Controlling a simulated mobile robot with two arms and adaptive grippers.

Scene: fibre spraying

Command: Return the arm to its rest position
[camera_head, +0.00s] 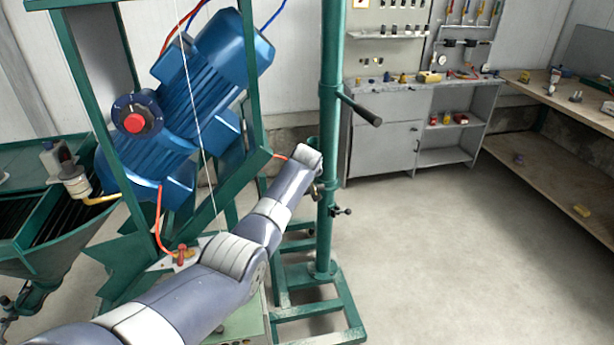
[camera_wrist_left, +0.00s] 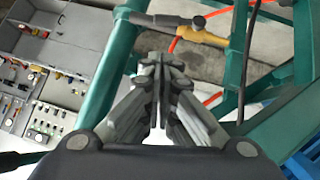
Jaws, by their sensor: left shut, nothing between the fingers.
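My left arm comes in from the lower left of the head view and stretches towards the green machine frame (camera_head: 328,120). Its wrist end is beside the green upright post, and the fingers are hidden there. In the left wrist view my left gripper (camera_wrist_left: 160,65) is shut and empty, its fingertips together. Ahead of the fingertips a green bar and a yellow fitting (camera_wrist_left: 200,35) with an orange hose show; I cannot tell the exact gap. My right gripper is not in view.
A blue motor (camera_head: 200,90) with a red knob (camera_head: 134,122) sits in the frame. A green hopper (camera_head: 50,225) is at left. A grey cabinet (camera_head: 385,150) and a wooden workbench (camera_head: 560,95) stand behind. The floor (camera_head: 450,260) at right is clear.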

